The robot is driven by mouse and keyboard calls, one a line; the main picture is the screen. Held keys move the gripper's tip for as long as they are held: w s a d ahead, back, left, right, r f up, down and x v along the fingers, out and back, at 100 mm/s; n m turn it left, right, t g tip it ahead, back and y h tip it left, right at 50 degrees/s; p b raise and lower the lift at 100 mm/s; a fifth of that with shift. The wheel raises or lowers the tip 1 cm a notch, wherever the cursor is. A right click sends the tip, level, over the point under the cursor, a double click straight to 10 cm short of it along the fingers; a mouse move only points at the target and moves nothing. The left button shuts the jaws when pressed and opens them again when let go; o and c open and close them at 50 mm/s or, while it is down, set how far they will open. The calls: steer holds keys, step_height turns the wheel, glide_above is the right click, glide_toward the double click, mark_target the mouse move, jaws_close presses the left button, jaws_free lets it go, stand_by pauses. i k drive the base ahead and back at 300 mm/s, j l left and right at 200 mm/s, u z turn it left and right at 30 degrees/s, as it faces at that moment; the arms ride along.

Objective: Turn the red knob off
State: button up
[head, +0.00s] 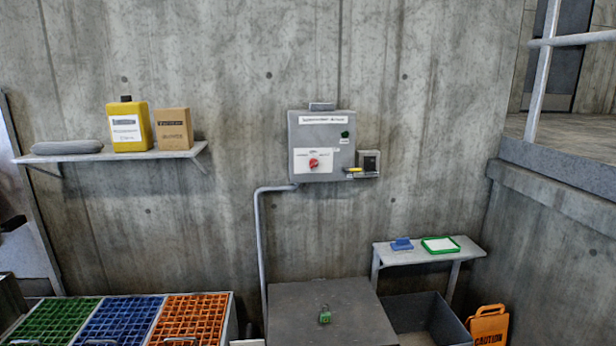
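The red knob (313,162) sits on a white label plate on the front of a grey control box (338,172). The box is fixed to the concrete wall near the middle of the head view. The knob is too small to read its setting clearly. A dark green button (344,135) is above and right of the knob. A yellow item (354,169) is at the box's lower right, by a small grey unit (369,162). My gripper is not in the head view.
Coloured grates (122,318) are at lower left. A wall shelf (92,157) holds containers. A small table (395,257), a bin (455,324) and an orange caution sign (488,325) are at right.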

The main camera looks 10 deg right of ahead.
mark_target(313, 163)
steer(key=i, duration=1.5)
